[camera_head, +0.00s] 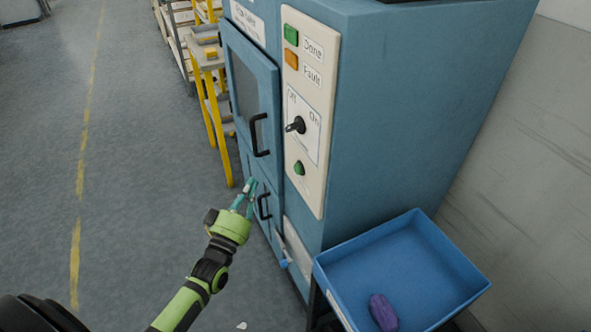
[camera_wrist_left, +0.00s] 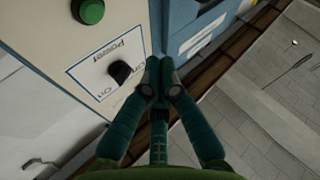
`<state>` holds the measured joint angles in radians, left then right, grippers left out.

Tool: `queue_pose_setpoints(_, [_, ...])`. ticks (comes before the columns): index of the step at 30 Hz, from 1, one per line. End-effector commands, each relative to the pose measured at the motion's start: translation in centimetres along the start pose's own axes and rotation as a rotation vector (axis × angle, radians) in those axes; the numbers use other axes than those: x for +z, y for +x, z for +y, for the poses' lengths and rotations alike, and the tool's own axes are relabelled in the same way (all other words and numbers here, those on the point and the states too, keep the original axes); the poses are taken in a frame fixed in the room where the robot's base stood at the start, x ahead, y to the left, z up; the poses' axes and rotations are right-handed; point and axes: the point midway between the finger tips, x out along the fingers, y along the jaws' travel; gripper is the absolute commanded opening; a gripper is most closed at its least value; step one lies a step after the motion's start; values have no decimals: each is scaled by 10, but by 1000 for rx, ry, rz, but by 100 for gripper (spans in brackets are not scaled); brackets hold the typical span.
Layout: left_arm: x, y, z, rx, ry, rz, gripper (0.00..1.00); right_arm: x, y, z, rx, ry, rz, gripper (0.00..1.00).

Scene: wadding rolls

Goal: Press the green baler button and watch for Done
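The blue baler (camera_head: 400,100) has a cream control panel (camera_head: 318,175). The round green button (camera_head: 299,168) is low on the panel, below the black On/Off knob (camera_head: 296,125). The green button also shows at the top left of the left wrist view (camera_wrist_left: 88,11), with the knob (camera_wrist_left: 121,72) near it. The square green Done lamp (camera_head: 291,35) is at the panel top; I cannot tell if it is lit. My left gripper (camera_head: 250,187) is shut and empty, in front of the baler's lower door, left of the button and apart from it. My right gripper is out of view.
The baler doors have black handles (camera_head: 260,135). An orange Fault lamp (camera_head: 291,59) is under Done. A blue tray (camera_head: 415,255) with a purple item (camera_head: 383,312) sits at the baler's right side. A yellow-legged stand (camera_head: 219,120) is behind. Floor on the left is clear.

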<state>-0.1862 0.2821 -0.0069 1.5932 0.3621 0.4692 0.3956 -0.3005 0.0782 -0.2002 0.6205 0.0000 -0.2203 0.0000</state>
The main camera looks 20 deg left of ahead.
Motion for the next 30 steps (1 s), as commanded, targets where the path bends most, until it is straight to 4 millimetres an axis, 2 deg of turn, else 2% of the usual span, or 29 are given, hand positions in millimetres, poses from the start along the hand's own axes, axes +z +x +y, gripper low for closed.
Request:
queue_pose_setpoints(18, [39, 51, 37, 0, -1, 1, 0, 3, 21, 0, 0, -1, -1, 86])
queue_pose_setpoints(30, [45, 60, 44, 0, 1, -2, 0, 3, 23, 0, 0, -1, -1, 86])
